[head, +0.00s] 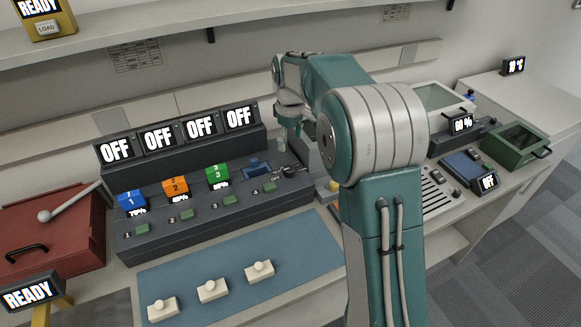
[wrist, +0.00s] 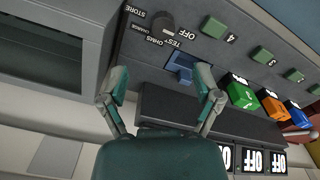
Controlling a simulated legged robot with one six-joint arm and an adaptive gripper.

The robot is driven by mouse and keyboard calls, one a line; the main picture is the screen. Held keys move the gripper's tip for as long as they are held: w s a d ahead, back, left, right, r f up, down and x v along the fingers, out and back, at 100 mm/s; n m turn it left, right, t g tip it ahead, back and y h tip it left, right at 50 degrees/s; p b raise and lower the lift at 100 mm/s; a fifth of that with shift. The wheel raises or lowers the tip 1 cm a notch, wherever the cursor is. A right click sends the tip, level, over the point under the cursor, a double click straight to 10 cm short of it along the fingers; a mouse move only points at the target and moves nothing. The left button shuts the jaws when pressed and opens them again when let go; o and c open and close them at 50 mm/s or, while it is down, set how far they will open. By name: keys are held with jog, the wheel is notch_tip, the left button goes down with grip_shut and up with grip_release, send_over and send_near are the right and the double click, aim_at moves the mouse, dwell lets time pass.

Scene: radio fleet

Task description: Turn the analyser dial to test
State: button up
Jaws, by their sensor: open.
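The analyser dial (wrist: 168,22) is a dark round knob on the grey charger panel, ringed by the labels OFF, TEST, OHMS, CHARGE and STORE in the wrist view. Which label it points to is too small to tell. In the head view the dial (head: 289,171) sits at the panel's right end. My gripper (wrist: 163,84) is open and empty, its fingers spread apart. In the picture the dial lies beyond the fingertips, apart from them. In the head view my gripper (head: 291,130) hangs above the panel's right end, behind my arm.
A blue slot (wrist: 181,66) lies beside the dial, close to one fingertip. Blue (head: 130,203), orange (head: 175,189) and green (head: 217,175) packs stand along the charger. Several OFF displays (head: 200,125) rise behind. A blue mat (head: 235,285) with small white-topped pieces lies in front.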

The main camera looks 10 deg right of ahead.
aim_at(289, 168)
jog(key=f, duration=0.8)
jog(key=shift+a+f, duration=0.25)
jog(key=shift+f, duration=0.15)
jog(key=shift+d+f, duration=0.1)
jog(key=shift+f, duration=0.45)
grip_shut()
